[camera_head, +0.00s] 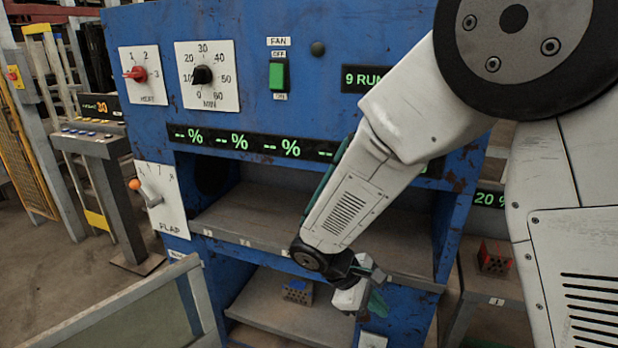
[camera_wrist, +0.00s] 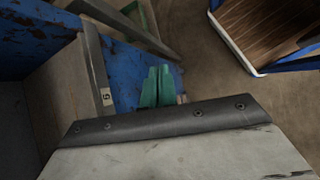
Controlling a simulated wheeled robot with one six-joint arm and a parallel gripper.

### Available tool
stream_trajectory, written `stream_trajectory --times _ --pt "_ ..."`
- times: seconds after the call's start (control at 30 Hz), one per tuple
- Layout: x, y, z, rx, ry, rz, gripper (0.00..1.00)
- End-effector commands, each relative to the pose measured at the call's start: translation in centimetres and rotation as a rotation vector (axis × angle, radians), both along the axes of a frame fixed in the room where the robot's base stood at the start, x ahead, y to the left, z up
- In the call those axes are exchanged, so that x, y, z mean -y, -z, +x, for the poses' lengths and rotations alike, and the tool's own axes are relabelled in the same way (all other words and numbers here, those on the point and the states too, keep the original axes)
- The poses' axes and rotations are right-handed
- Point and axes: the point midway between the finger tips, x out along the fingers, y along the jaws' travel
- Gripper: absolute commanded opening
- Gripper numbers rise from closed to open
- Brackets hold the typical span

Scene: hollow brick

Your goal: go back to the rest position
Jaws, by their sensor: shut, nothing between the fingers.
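My gripper (camera_head: 372,300) is low in front of the blue machine (camera_head: 240,120), near the edge of its lower shelf. Its green fingers are shut and empty. In the wrist view the closed fingers (camera_wrist: 156,88) stand side by side, over the blue machine front. My white arm reaches from the upper right down across the machine's right half and hides part of the display strip and the middle shelf.
A brick (camera_head: 298,291) with holes lies on the lower shelf. A red-marked brick (camera_head: 495,257) sits on a side shelf at right. A framed panel (camera_head: 130,310) stands at front left, a console (camera_head: 92,140) behind it. The wrist view shows a blue-rimmed tray (camera_wrist: 262,72).

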Motion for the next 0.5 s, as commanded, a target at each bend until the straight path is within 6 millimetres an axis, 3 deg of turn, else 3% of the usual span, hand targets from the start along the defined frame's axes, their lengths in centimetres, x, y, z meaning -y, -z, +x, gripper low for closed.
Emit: stream_trajectory --times 0.03,0.2,0.5 --pt "1.3 -2.1 -1.0 0.021 0.080 0.034 0.00" --pt "4.4 -7.2 -5.2 0.067 0.328 0.143 0.00" --pt "7.9 -13.8 -12.8 0.166 0.694 0.364 0.00"
